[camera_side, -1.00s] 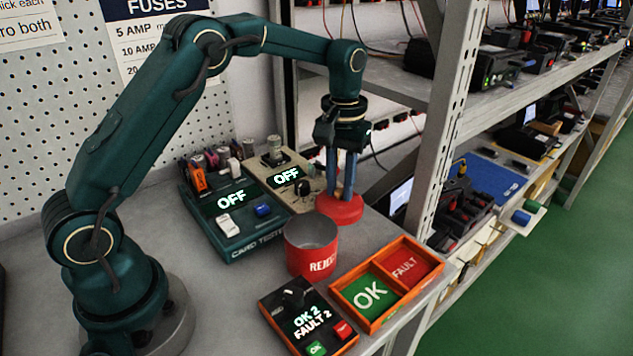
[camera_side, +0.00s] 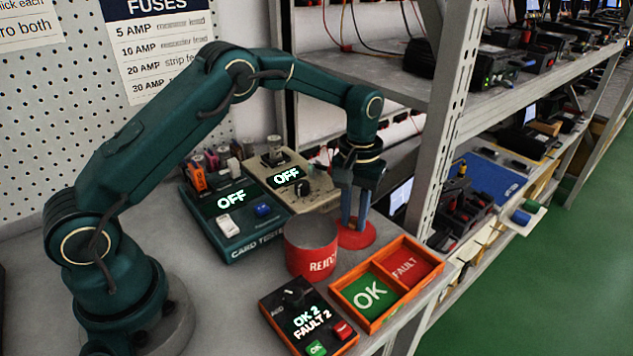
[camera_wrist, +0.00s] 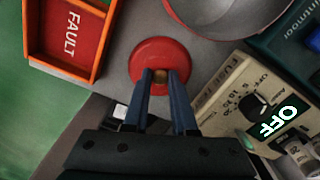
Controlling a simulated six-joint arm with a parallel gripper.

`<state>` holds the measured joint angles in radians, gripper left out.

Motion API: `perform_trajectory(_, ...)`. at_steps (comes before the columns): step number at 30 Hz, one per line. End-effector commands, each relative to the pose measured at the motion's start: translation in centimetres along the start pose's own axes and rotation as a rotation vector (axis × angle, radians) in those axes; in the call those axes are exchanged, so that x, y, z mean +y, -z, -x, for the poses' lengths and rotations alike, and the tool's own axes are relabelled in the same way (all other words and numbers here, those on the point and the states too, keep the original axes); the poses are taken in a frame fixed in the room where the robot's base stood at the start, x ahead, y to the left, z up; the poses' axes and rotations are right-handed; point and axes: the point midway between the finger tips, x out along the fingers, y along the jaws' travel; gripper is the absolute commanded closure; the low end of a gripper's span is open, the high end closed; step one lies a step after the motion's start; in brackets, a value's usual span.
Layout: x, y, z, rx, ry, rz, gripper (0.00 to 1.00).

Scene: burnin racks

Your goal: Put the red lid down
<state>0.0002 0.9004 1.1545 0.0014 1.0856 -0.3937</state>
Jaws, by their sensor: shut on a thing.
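The red lid (camera_side: 356,236) is a round disc with a small brass-coloured knob (camera_wrist: 159,84). It is low at the bench top, behind and to the right of the red REJECT can (camera_side: 311,250); I cannot tell whether it touches the bench. My gripper (camera_side: 354,221) points down from above, its blue fingers shut on the lid's knob. In the wrist view the lid (camera_wrist: 150,55) lies beyond the fingertips. The can is open at the top, its rim partly showing in the wrist view (camera_wrist: 225,22).
The orange tray (camera_side: 412,301) with OK and FAULT compartments stands in front of the lid. The beige fuse tester (camera_side: 318,188) and green card tester (camera_side: 238,238) are behind and left. A counter box (camera_side: 305,335) is at the front. A grey rack post (camera_side: 450,120) rises at right.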

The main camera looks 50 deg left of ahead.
Motion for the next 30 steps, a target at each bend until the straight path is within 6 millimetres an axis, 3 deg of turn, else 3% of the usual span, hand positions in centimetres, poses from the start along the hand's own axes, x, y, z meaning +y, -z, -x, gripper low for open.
perform_trajectory(1,0.0,0.0,-0.1,-0.001,0.0,0.0,0.67)
perform_trajectory(3,0.0,0.0,-0.1,-0.001,0.0,0.0,0.45)
perform_trajectory(16,0.0,0.1,0.8,0.003,-0.001,0.0,0.45)
perform_trajectory(30,0.1,0.1,9.7,0.005,-0.002,0.0,0.45)
